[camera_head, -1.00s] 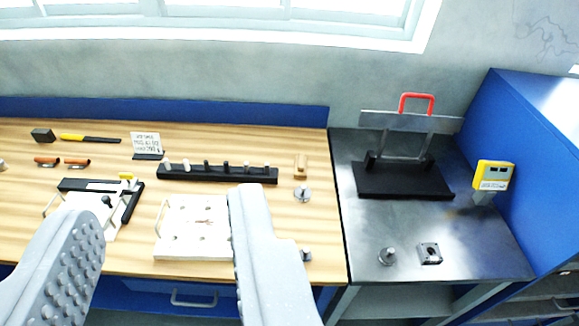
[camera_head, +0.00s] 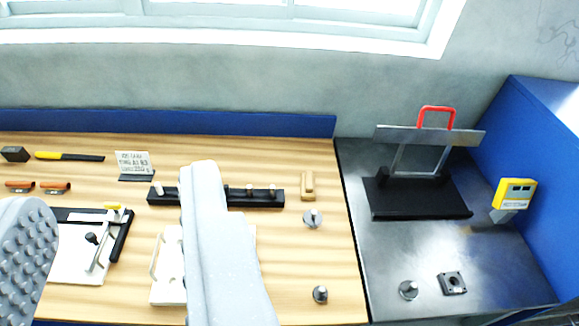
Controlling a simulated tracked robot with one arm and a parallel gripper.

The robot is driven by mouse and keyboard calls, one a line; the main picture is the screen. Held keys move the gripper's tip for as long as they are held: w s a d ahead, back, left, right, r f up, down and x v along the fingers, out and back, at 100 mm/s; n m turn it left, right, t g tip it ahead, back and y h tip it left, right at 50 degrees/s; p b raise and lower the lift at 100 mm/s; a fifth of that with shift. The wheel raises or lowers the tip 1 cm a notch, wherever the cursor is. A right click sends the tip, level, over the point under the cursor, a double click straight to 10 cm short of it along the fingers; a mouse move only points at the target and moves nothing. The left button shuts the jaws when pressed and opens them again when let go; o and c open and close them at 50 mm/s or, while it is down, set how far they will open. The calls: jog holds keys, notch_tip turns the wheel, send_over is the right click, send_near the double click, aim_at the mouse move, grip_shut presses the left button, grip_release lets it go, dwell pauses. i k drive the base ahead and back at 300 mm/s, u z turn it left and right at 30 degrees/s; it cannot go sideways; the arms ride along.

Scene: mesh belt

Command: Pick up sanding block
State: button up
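My gripper (camera_head: 115,190) is open and empty. Its two grey fingers are wide apart at the left and lower middle, in front of the wooden bench. I cannot tell for certain which thing is the sanding block. A small dark block (camera_head: 14,154) lies at the bench's far left, beside a yellow-and-black tool (camera_head: 70,156). A small tan wooden block (camera_head: 307,186) with a raised part lies near the bench's right end, right of the right finger. Neither is touched. The right finger hides part of a black rack and of a white plate.
The black rack (camera_head: 266,197) holds several pegs. A clamp fixture (camera_head: 125,238), the white plate (camera_head: 167,285), a small sign (camera_head: 135,164) and orange-handled pieces (camera_head: 54,188) crowd the bench. A red-handled frame on a black base (camera_head: 420,205) stands on the metal table (camera_head: 380,262).

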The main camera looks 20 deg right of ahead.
aim_at(308, 179)
jog(key=i, duration=1.15)
jog(key=z, duration=0.1)
